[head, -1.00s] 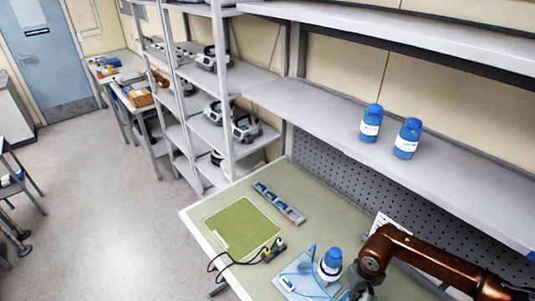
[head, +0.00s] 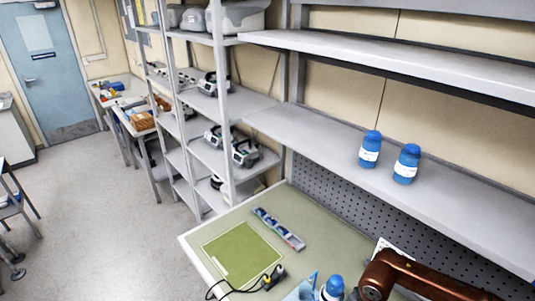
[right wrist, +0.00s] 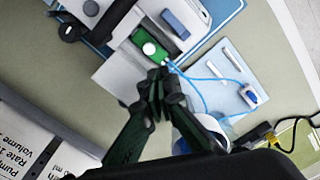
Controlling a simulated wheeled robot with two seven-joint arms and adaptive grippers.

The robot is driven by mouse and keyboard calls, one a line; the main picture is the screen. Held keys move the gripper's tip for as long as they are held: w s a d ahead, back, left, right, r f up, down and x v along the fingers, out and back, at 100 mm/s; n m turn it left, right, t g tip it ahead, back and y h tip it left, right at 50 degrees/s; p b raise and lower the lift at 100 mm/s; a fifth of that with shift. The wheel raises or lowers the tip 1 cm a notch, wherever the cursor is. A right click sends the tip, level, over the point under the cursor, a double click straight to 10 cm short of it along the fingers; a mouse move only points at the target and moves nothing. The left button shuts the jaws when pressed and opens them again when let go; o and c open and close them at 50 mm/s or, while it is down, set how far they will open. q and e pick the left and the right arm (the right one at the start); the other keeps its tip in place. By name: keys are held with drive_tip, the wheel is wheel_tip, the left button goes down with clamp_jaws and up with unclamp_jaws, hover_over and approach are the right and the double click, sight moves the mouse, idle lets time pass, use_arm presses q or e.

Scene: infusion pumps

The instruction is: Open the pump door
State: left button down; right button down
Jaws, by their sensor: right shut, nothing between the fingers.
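In the right wrist view a white and grey device (right wrist: 118,68), which looks like the pump, lies at the top on a blue board (right wrist: 228,12). It has a green recess (right wrist: 172,40) with a round white part (right wrist: 149,48) in it. I cannot tell for sure which part is the door or whether it stands open. My right gripper (right wrist: 163,74) is shut and empty, its dark fingertips together just below the green recess in the picture. I cannot tell if they touch the device. In the head view only my copper right arm shows; the pump and my left gripper are out of view.
A blue-capped bottle (head: 332,287) and a light blue tray (head: 302,291) stand at the table's front. Thin blue tubing (right wrist: 205,83) runs beside the gripper. A green mat (head: 242,254) and a cable (head: 217,286) lie left. Two blue bottles stand on the shelf (head: 320,140).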

wheel_tip(320, 180, up, 6)
drive_tip(key=shift+f+p, duration=0.25)
drive_tip(key=shift+p, duration=0.6)
